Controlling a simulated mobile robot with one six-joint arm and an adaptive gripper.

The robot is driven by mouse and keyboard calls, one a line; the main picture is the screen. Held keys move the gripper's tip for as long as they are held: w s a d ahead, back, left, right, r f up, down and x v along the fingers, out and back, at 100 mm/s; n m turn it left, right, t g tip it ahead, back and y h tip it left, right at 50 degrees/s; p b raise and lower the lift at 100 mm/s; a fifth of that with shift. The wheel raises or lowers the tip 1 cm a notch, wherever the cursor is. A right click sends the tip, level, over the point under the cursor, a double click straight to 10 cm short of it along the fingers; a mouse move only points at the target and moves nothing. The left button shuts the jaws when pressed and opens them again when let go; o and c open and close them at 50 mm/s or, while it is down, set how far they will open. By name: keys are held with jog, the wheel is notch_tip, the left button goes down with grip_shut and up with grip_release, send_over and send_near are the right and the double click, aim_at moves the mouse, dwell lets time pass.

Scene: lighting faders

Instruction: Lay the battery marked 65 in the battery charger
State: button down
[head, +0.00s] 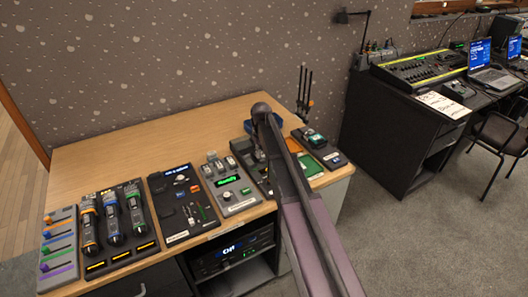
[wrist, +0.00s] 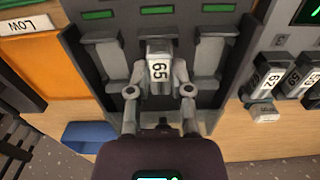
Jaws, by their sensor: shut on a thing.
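The battery marked 65 (wrist: 159,69) is a small grey block with a white label, seen in the wrist view. My gripper (wrist: 160,90) is shut on it, one finger on each side. The battery charger (wrist: 73,38) is dark grey with three bays side by side, each with a green bar at its far end. The battery is at the middle bay; I cannot tell whether it touches the bay floor. The two outer bays look empty. In the head view the charger (head: 241,147) is partly hidden by my arm, and the gripper and battery are hidden.
Batteries marked 62 (wrist: 265,79) and others stand beside a panel with a green display (head: 228,181). An orange tray (wrist: 54,61) with a LOW sign (wrist: 27,25) lies on the charger's other side. A blue object (wrist: 90,136) is near the wall-side edge. The table's back left is clear.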

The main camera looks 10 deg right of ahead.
jog(key=shift+f+b, duration=0.4)
jog(key=shift+b, duration=0.05)
dwell(0.6)
jog(key=shift+c, duration=2.3)
grip_release()
jog(key=shift+c, duration=0.2)
jog(key=c, duration=0.3)
jog(key=shift+c, duration=0.3)
jog(key=shift+s, duration=0.1)
jog(key=shift+r, duration=0.15)
jog(key=shift+r+p, duration=2.85)
jog(key=shift+p, duration=0.15)
